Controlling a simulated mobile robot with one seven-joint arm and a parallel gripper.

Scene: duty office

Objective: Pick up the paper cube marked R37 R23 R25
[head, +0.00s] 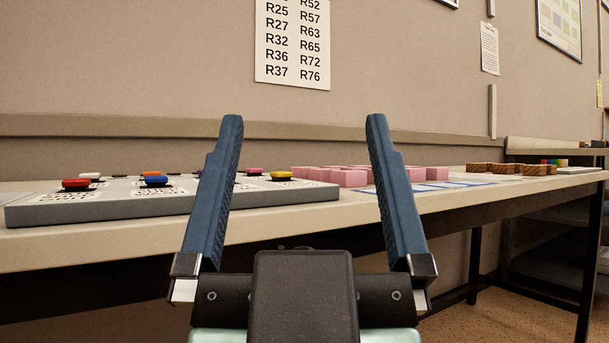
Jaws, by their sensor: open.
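Several pink cubes (348,178) stand close together on the long table, past the gap between my fingers and partly behind the right finger. They may be the paper cubes. No marks can be read on them, so I cannot tell which one bears R37 R23 R25. My gripper (304,118) is open and empty, its two blue fingers pointing up and forward in front of the table's edge. It is apart from the cubes.
A grey board (120,206) with coloured knobs lies on the table (70,246) at left. Brown wooden blocks (494,169) stand at right. Blue-edged white sheets (440,186) lie near the cubes. A printed list (292,45) with R25, R37 and other codes hangs on the wall.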

